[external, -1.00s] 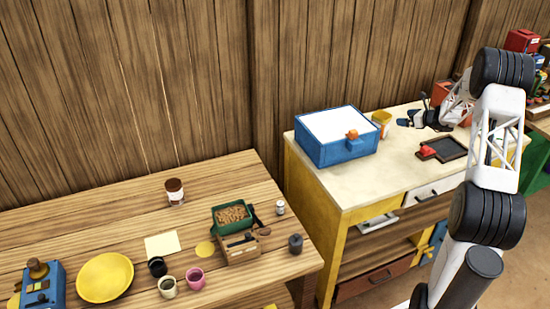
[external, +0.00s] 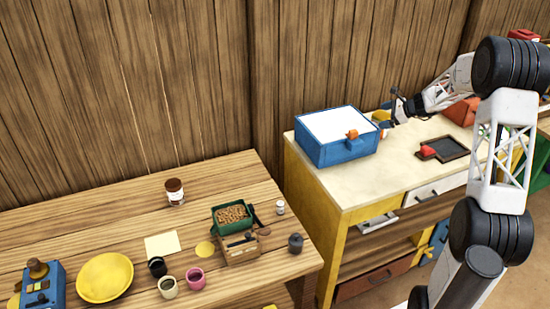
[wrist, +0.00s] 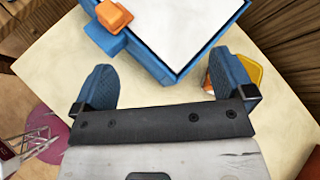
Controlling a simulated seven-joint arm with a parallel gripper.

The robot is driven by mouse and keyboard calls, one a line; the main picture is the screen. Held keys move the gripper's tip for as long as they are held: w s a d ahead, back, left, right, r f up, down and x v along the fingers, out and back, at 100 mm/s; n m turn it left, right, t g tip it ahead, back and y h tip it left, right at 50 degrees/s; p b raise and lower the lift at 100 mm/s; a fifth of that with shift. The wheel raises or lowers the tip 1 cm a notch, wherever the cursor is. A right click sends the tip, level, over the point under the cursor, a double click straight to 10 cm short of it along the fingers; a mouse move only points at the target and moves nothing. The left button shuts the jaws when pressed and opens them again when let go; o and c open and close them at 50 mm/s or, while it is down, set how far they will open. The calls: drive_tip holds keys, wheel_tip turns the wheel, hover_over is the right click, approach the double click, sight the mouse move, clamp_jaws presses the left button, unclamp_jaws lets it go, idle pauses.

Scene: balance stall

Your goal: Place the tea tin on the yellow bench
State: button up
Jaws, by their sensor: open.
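The yellow bench (external: 320,210) has yellow sides and a pale top. A small yellow and orange container (external: 383,115) stands on it beside a blue box, partly hidden by my gripper; I cannot tell for sure if it is the tea tin. In the wrist view this container (wrist: 249,70) is right of and partly behind my right finger, not between the fingers. My gripper (wrist: 163,72) is open and empty above the bench top, close to the blue box's edge. It also shows in the external view (external: 390,117).
The blue box (external: 338,148) has a white top and an orange knob. A dark tray (external: 447,149) with a red item lies right of it. The left table (external: 110,220) holds a brown-lidded jar (external: 175,193), cups and a yellow plate. The bench's front left top is clear.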

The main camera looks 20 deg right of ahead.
drive_tip(key=s+a+r+n+g+h, duration=0.1)
drive_tip(key=s+a+r+n+g, duration=0.4)
drive_tip(key=s+a, duration=0.55)
drive_tip(key=s+a+r+n+h, duration=0.1)
drive_tip(key=s+a+r+n, duration=0.1)
drive_tip(key=s+a+n, duration=0.8)
drive_tip(key=s+a+n+h, duration=0.2)
drive_tip(key=s+a+n, duration=0.2)
drive_tip(key=s, duration=0.6)
drive_tip(key=s+a+n+g+h, duration=0.1)
drive_tip(key=s+a+n+h, duration=0.2)
drive_tip(key=s, duration=0.8)
drive_tip(key=shift+a+f+n, duration=0.45)
drive_tip(key=shift+a+n, duration=0.4)
drive_tip(key=shift+n, duration=0.15)
